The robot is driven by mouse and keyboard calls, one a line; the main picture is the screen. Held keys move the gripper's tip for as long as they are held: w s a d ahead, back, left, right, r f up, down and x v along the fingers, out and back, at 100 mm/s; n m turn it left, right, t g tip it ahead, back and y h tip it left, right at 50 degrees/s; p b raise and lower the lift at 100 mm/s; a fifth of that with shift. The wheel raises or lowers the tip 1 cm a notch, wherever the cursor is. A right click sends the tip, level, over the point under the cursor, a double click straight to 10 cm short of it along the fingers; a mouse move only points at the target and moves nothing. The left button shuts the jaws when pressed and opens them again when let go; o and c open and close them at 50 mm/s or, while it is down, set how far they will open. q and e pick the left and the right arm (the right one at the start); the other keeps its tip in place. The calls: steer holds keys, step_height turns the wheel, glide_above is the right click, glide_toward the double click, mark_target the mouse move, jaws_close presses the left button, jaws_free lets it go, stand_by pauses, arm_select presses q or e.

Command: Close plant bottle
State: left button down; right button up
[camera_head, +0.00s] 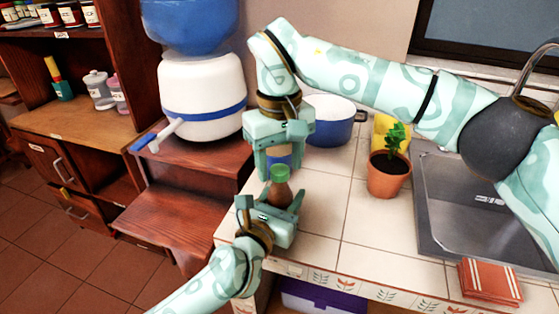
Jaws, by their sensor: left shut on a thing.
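A small brown bottle (279,190) with a green cap (280,172) on its top stands upright over the tiled counter near its left edge. My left gripper (271,204) comes from below and is shut on the bottle's lower body, which its fingers partly hide. My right gripper (279,160) hangs straight above, fingers pointing down and spread apart. Its fingertips are close above the cap. Whether they touch it, and whether the cap is seated on the neck, I cannot tell. A small blue patch shows between the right fingers; I cannot tell what it belongs to.
A blue and white pot (333,125) stands behind my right gripper. A red book-like object (490,281) lies at the front right. A white water dispenser (203,98) stands at left. The middle counter is clear.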

steer(key=shift+r, duration=2.25)
steer(key=shift+r, duration=0.1)
steer(key=shift+c, duration=0.3)
